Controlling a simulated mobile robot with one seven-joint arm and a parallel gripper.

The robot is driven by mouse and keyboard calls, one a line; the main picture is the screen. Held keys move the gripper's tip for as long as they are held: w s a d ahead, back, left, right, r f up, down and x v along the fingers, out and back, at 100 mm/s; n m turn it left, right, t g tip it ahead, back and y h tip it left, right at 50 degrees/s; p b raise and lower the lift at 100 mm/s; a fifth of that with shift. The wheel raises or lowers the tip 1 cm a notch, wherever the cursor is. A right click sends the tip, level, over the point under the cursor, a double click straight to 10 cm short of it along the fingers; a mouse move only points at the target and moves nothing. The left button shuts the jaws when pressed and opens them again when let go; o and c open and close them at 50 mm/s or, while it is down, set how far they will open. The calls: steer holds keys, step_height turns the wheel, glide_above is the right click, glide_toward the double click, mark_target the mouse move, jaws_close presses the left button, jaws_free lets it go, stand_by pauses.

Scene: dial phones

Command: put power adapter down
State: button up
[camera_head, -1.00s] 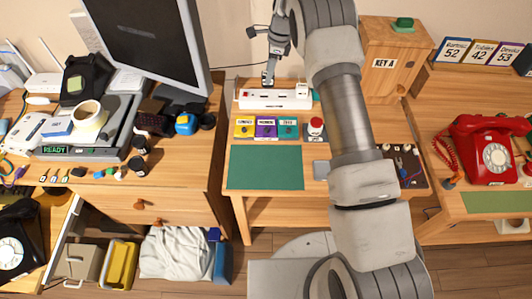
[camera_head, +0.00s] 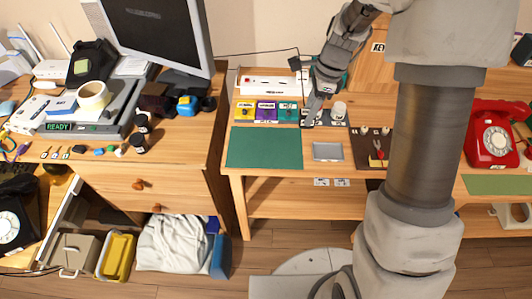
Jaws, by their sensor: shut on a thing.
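My gripper (camera_head: 311,113) points down over the small dark panel (camera_head: 344,123) right of the coloured cards. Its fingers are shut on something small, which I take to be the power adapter. The adapter is too small and too hidden by the fingers to make out its shape or whether it touches the panel. A thin dark cable (camera_head: 256,51) runs from beside the monitor toward the gripper's upper part; I cannot tell where it ends.
A white power strip (camera_head: 268,86) lies at the desk's back, behind several coloured cards (camera_head: 266,110). The green mat (camera_head: 264,147) in front is bare. A grey square plate (camera_head: 327,152) and a brown board with tools (camera_head: 375,148) lie right of it. A red phone (camera_head: 494,135) is farther right.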

steer(key=shift+s+a+f, duration=0.1)
steer(key=shift+s+f, duration=0.05)
steer(key=shift+s, duration=0.15)
steer(key=shift+w+a+f+b, duration=0.3)
steer(key=shift+w+a+f, duration=0.15)
steer(key=shift+a+f, duration=1.4)
steer(key=shift+w+a+f+b, duration=0.25)
steer(key=shift+w+a+f, duration=0.15)
steer(key=shift+a+f, duration=1.4)
steer(key=shift+w+a+f+b, duration=0.3)
steer(key=shift+w+a+f, duration=0.15)
steer(key=shift+a+f, duration=1.35)
steer(key=o, duration=1)
steer(key=shift+f, duration=0.1)
steer(key=r, duration=0.4)
steer(key=d+r+p, duration=0.1)
steer(key=r, duration=0.3)
steer(key=d+r, duration=0.1)
steer(key=r, duration=0.3)
steer(key=shift+d+r+p, duration=0.2)
steer(key=shift+p, duration=0.2)
